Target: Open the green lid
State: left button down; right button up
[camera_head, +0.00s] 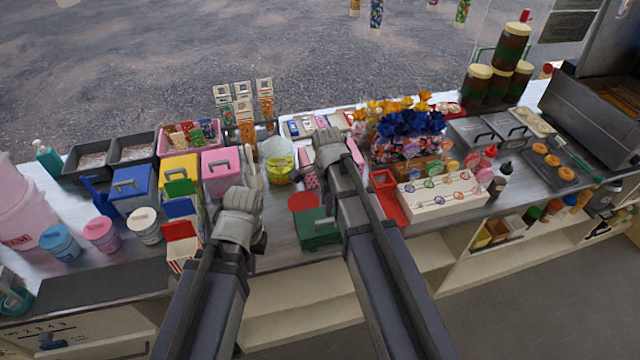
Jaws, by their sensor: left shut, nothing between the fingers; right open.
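A dark green box-like piece (318,232) stands near the counter's front edge, between my two arms. A round red piece (303,202) sits at its back. My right arm hides part of its right side. A smaller green flap or lid (180,188) shows on the left, behind a blue one and a red one. I cannot tell which green piece is the lid, nor whether it is open. My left gripper (240,202) is shut and empty, left of the dark green piece and right of the small flaps. My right gripper (327,143) is open and empty, farther back over the counter.
Blue (131,188), yellow (180,168) and pink (219,170) handled bins stand left. A clear bowl with yellow-green contents (279,160) stands between the grippers. A red tray (388,197) and a white lollipop stand (440,201) are right of my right arm.

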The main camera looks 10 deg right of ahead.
aim_at(326, 221)
jog(key=shift+s+f+b, duration=0.1)
jog(key=shift+f+b, duration=0.1)
jog(key=shift+b, duration=0.15)
notch_tip(326, 221, down, 8)
jog(key=b, duration=0.8)
jog(key=shift+f, duration=0.25)
jog(key=shift+r, duration=0.1)
